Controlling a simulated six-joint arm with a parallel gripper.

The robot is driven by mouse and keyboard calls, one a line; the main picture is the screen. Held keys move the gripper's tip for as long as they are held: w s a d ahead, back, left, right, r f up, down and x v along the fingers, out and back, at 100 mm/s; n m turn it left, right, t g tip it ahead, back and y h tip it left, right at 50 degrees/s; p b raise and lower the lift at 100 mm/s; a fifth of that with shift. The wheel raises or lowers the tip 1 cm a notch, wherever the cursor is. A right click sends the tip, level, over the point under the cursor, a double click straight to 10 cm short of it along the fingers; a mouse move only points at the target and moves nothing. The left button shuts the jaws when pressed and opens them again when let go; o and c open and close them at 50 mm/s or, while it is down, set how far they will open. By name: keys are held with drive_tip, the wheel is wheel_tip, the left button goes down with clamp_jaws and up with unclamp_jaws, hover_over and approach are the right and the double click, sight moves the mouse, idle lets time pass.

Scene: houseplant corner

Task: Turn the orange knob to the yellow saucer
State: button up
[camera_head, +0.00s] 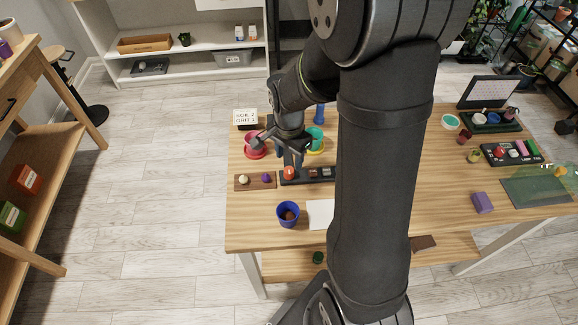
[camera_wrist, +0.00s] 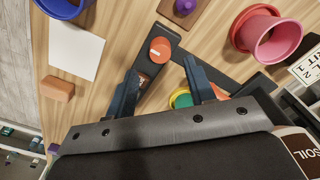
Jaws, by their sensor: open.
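The orange knob (camera_head: 289,172) sits on a dark panel (camera_head: 322,175). In the wrist view the knob (camera_wrist: 160,50) is round, with a small pale mark on its face. My gripper (camera_head: 291,155) is open above the panel. Its two fingers show apart in the wrist view (camera_wrist: 160,67), with the knob just beyond the gap between their tips; I see no contact. The yellow saucer (camera_head: 318,151) stands behind the panel under a teal pot (camera_head: 315,137). The wrist view shows only a small piece of the saucer (camera_wrist: 173,98), partly hidden by my gripper.
A pink pot (camera_head: 251,139) on a red saucer (camera_head: 256,155) stands left of my gripper. A brown board (camera_head: 243,183) with two small knobs lies left of the panel. A blue pot (camera_head: 288,215) and white sheet (camera_head: 318,210) are in front. My arm hides the table's middle.

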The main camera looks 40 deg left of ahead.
sight(289, 170)
drive_tip(key=shift+f, duration=2.65)
drive_tip(key=c, duration=1)
